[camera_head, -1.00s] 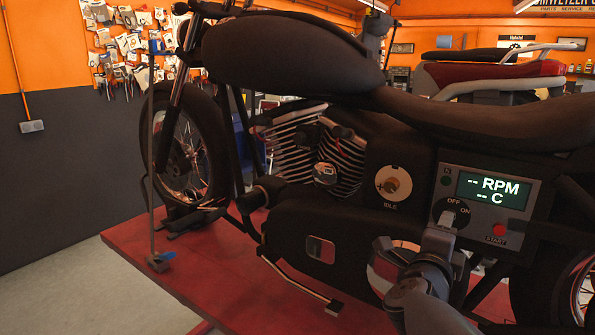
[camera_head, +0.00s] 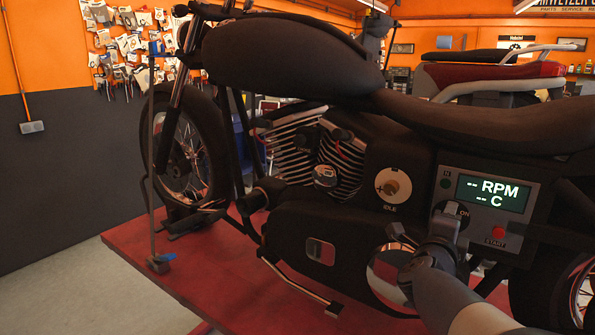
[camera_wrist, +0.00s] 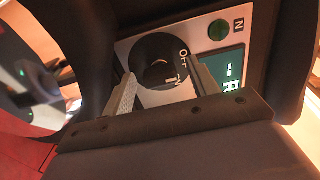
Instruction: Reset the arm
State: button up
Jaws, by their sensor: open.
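My gripper (camera_head: 447,222) is in front of the control panel (camera_head: 480,170) on the motorcycle's side, at the black OFF/ON rotary switch. In the wrist view my gripper (camera_wrist: 163,88) is open, its two fingers on either side of the black switch (camera_wrist: 158,60). I cannot tell whether the fingers touch it. In the head view the gripper hides most of the switch and the OFF label. The panel's screen (camera_head: 493,192) reads "-- RPM" and "-- C". The red START button (camera_head: 498,231) is right of the gripper.
The dark motorcycle (camera_head: 290,50) stands on a red lift (camera_head: 150,262). An IDLE dial (camera_head: 392,187) is left of the panel. A round chrome cover (camera_head: 388,275) lies just left of my arm. Grey floor is clear at lower left.

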jog(key=m, duration=0.2)
jog(key=shift+s+a+m+b, duration=0.1)
jog(key=shift+s+m+b, duration=0.05)
jog(key=shift+m+b, duration=0.2)
jog(key=m, duration=0.3)
jog(key=shift+m, duration=0.25)
jog(key=m+p, duration=0.1)
jog(key=m, duration=0.4)
jog(key=shift+r+m, duration=0.1)
jog(key=shift+m, duration=0.3)
jog(key=b+v, duration=0.1)
jog(key=v, duration=0.7)
jog(key=shift+s+a, duration=0.25)
jog(key=shift+a, duration=0.05)
